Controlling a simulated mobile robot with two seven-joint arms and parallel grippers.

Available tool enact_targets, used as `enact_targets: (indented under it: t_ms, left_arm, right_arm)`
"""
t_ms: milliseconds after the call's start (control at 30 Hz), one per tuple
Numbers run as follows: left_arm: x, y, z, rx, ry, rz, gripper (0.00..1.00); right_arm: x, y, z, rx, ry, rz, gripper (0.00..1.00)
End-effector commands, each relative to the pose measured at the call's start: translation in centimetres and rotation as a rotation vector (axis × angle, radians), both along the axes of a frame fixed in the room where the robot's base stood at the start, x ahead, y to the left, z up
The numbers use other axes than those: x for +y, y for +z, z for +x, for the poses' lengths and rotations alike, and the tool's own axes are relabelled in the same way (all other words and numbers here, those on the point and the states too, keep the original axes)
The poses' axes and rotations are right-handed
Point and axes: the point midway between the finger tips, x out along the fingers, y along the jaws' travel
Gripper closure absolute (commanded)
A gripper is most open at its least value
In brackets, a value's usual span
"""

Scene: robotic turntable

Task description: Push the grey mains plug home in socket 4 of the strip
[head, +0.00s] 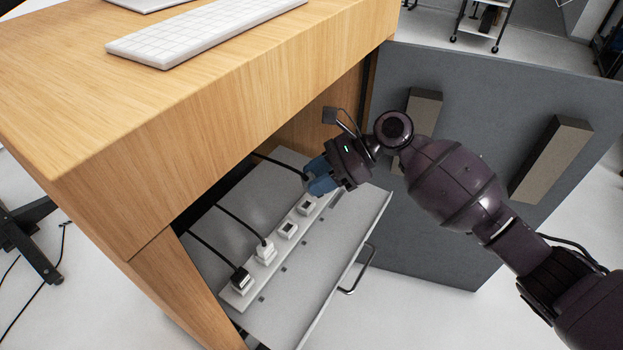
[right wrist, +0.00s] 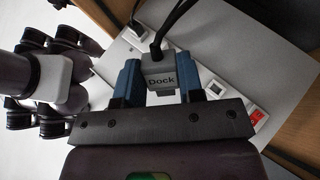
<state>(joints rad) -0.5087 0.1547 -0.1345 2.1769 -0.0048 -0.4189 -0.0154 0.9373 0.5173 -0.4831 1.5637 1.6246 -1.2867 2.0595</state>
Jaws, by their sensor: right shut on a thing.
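The grey mains plug (right wrist: 160,78), marked "Dock", is between the blue fingers of my right gripper (head: 320,178) in the right wrist view. The right gripper is shut on it, with a dark cord leaving its top. In the head view the gripper hides the plug and is over the far end of the white socket strip (head: 248,283). Two sockets nearer the front show empty, (head: 288,229) being one socket. The plug's pins are hidden, so I cannot tell whether it is in a socket. I cannot read any socket numbers. My left gripper is not in view.
A black plug (head: 240,279) and a white plug (head: 265,251) sit in the strip's near sockets, their cords running left. A red switch (right wrist: 257,117) is at one strip end. The strip lies on a grey tray (head: 336,240) below the wooden desk (head: 200,125), whose edge is close to my gripper.

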Motion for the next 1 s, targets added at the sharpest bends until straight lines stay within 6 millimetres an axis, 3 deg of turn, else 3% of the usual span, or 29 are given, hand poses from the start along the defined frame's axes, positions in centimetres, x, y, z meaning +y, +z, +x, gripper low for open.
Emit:
enact_targets:
  t_ms: [33, 267, 533, 1000]
  left_arm:
    - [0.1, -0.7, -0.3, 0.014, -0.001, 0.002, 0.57]
    - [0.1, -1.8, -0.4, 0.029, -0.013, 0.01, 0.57]
    - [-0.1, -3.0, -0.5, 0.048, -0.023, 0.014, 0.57]
    - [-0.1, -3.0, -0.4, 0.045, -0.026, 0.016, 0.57]
  right_arm:
    - [0.3, -1.2, 0.5, 0.021, -0.071, 0.051, 0.96]
    - [1.4, -4.2, 4.1, 0.015, -0.404, 0.275, 0.96]
    - [1.2, -9.1, 8.1, -0.067, -0.712, 0.485, 0.96]
    - [0.9, -9.9, 9.0, -0.111, -0.769, 0.528, 0.96]
